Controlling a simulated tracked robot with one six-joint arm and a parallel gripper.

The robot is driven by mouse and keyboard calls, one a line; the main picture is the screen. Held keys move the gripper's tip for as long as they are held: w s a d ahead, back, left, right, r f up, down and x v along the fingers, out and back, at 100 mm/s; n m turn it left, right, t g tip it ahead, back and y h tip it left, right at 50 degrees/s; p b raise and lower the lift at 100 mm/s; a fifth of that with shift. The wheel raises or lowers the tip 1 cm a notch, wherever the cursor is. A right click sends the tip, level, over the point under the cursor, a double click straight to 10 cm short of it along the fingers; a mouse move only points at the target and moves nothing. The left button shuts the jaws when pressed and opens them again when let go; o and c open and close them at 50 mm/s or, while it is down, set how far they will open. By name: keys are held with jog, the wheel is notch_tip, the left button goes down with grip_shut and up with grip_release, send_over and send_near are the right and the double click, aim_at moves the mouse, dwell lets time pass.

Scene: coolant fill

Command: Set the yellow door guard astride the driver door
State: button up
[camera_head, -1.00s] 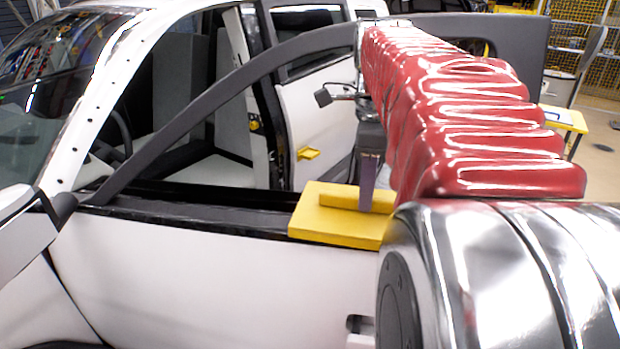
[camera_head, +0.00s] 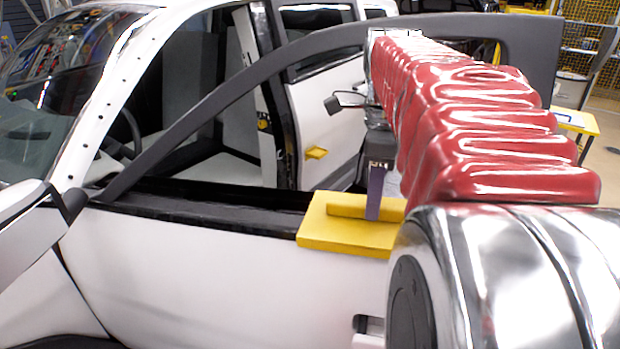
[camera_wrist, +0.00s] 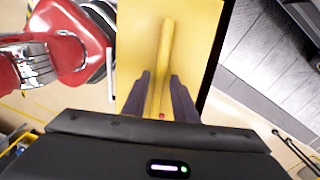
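The yellow door guard (camera_head: 345,236) is a flat plate with a raised grip bar on top, and lies level at the top edge of the white driver door (camera_head: 210,270). It covers part of the dark sill; I cannot tell whether it touches the door. My gripper (camera_head: 374,205) points down over the guard. In the wrist view, my gripper's (camera_wrist: 161,90) two dark fingers flank the grip bar closely and appear shut on it. The yellow plate (camera_wrist: 195,40) fills the upper middle there. The guard's underside is hidden, and my arm covers its right end in the head view.
The grey window frame (camera_head: 240,80) arches over the door opening, behind my arm. A side mirror (camera_head: 30,225) sticks out at left. The rear door (camera_head: 325,110) has a yellow piece on it. A yellow table (camera_head: 577,122) stands at the right.

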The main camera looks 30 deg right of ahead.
jog(key=shift+o, duration=0.5)
jog(key=shift+r, duration=0.1)
notch_tip(320, 180, up, 8)
jog(key=shift+r, duration=0.15)
dwell(0.8)
jog(key=s+a+f+n+t, duration=0.1)
jog(key=a+f+n+t, duration=0.1)
jog(key=a+f+n, duration=0.8)
jog(key=s+a+f+n+t, duration=0.1)
jog(key=a+f+n+t, duration=0.2)
jog(key=a+f+n, duration=0.7)
jog(key=a+n, duration=0.4)
jog(key=n, duration=0.3)
jog(key=shift+s+a+n+t, duration=0.25)
jog(key=shift+s+n+t, duration=0.05)
jog(key=shift+s+n, duration=0.1)
